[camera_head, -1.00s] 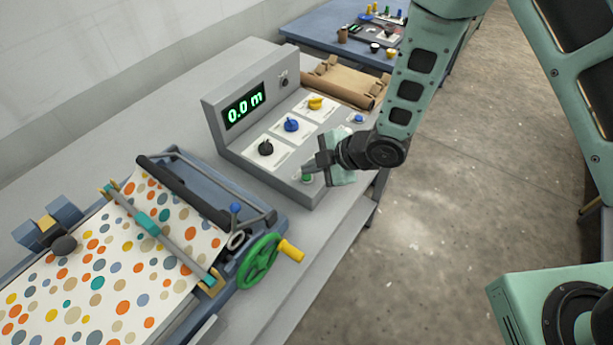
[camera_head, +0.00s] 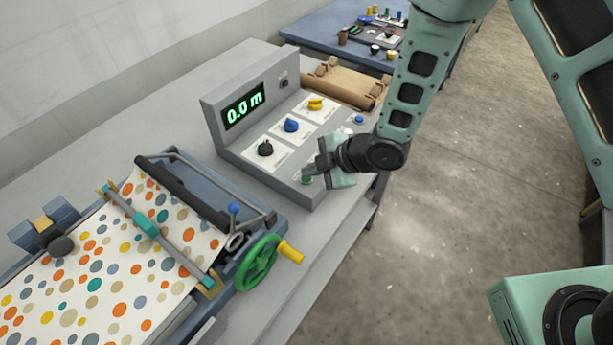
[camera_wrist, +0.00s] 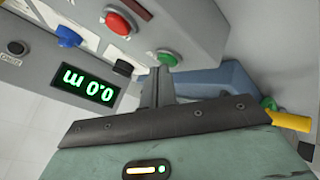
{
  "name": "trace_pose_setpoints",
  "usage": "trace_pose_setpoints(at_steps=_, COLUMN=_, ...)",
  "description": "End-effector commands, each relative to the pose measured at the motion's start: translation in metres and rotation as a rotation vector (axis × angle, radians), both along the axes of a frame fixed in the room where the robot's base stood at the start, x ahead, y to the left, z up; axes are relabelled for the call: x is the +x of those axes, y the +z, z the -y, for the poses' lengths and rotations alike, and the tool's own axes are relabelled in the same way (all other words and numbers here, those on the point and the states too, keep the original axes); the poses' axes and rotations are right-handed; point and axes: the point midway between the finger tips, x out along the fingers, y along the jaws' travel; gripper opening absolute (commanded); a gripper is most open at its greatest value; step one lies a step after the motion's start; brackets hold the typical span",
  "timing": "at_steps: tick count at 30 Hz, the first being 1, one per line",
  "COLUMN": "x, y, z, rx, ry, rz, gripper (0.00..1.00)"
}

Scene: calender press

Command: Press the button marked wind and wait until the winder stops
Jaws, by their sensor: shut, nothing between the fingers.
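The grey control console (camera_head: 218,128) stands on the bench, and its green display (camera_head: 244,106) reads 0.0 m. A green button (camera_head: 307,180) is on its front end, and the green button (camera_wrist: 168,58) also shows in the wrist view. Its label is not readable. My gripper (camera_head: 309,171) is shut and empty, its tips right at the green button. In the wrist view my gripper (camera_wrist: 158,74) has its tips just beside the button; I cannot tell whether they touch. The dotted sheet (camera_head: 110,262) lies on the blue-framed machine at left.
The console carries a black knob (camera_head: 265,148), a blue knob (camera_head: 291,125) and a yellow knob (camera_head: 315,103). A green handwheel (camera_head: 257,263) with a yellow handle stands left of my gripper. Open floor lies right.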

Motion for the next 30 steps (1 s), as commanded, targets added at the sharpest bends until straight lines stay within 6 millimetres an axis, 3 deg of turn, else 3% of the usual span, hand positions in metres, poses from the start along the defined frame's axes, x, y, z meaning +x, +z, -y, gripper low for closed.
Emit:
trace_pose_setpoints(at_steps=16, x=0.000, y=-0.002, z=0.000, rx=-0.001, ry=0.000, rz=-0.001, gripper=0.00)
trace_pose_setpoints(at_steps=30, x=0.000, y=0.013, z=0.000, rx=-0.001, ry=-0.001, rz=-0.001, gripper=0.00)
